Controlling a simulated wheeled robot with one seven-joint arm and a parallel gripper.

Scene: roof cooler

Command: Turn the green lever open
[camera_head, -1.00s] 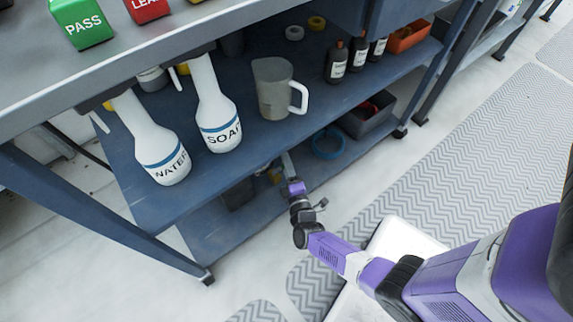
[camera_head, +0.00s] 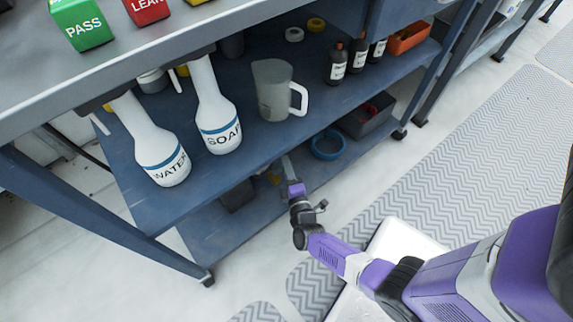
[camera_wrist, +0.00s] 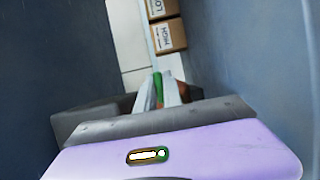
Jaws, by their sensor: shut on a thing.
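In the wrist view, a small green piece, the green lever (camera_wrist: 158,88), shows between the two pale fingers of my gripper (camera_wrist: 160,90). The fingers are shut on it. Only a narrow strip of it is visible; the fingers hide the rest. In the head view my gripper (camera_head: 287,166) reaches under the middle shelf, above the lower shelf. The lever cannot be made out there.
The middle shelf (camera_head: 250,150) holds a WATER bottle (camera_head: 155,145), a SOAP bottle (camera_head: 214,115) and a grey jug (camera_head: 272,92). The lower shelf holds a blue ring (camera_head: 327,145) and dark bin (camera_head: 368,117). Cardboard boxes (camera_wrist: 170,36) show beyond the fingers.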

